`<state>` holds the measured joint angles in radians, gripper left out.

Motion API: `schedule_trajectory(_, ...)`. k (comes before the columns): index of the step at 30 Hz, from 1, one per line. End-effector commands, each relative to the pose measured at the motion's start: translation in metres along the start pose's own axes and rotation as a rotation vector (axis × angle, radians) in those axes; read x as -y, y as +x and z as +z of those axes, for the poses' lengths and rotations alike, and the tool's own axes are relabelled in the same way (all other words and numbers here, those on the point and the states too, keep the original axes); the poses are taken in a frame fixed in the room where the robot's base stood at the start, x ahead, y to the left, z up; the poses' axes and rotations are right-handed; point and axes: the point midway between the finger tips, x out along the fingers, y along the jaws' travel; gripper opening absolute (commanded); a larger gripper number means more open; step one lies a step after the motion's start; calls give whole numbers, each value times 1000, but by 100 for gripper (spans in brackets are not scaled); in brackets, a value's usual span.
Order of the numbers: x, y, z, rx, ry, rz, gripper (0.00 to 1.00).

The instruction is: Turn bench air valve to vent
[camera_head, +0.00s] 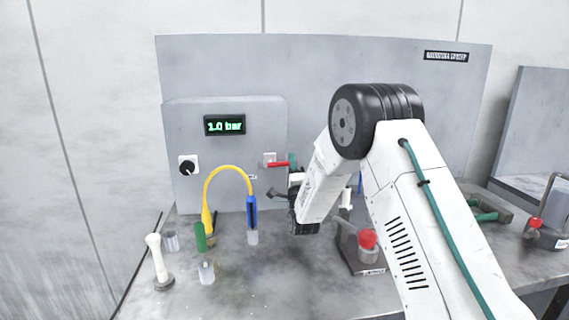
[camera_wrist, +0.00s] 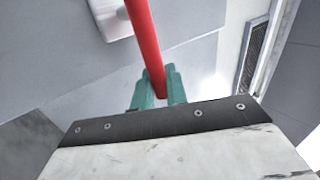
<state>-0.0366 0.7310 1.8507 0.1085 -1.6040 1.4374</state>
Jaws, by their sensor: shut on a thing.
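The bench air valve has a red lever (camera_head: 278,164) on a pale mount (camera_head: 269,156) at the right of the grey panel. The lever lies about level and points right in the head view. In the wrist view the red lever (camera_wrist: 145,40) runs from the pale mount (camera_wrist: 98,15) down between the teal fingertips of my gripper (camera_wrist: 159,90). My gripper (camera_head: 292,162) is shut on the lever's free end. A display (camera_head: 224,125) on the panel reads 1.0 bar. The valve's position marks are too small to read.
A black knob (camera_head: 188,166) sits left on the panel. A yellow hose (camera_head: 228,168) arches to a blue fitting (camera_head: 252,208). Several small cups and a white upright tool (camera_head: 158,258) stand on the bench's left. A red-topped container (camera_head: 367,244) stands below my arm.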

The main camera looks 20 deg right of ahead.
Motion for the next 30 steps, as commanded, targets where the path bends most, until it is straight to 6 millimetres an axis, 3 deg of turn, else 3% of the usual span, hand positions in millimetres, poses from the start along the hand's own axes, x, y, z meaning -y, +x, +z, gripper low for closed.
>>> schedule_trajectory(20, -7, -1, -5, -42, 54, 2, 0)
schedule_trajectory(21, -7, -1, -5, -42, 54, 3, 17)
schedule_trajectory(23, -7, -1, -5, -42, 54, 3, 34)
schedule_trajectory(30, -6, 0, -5, -42, 53, 2, 34)
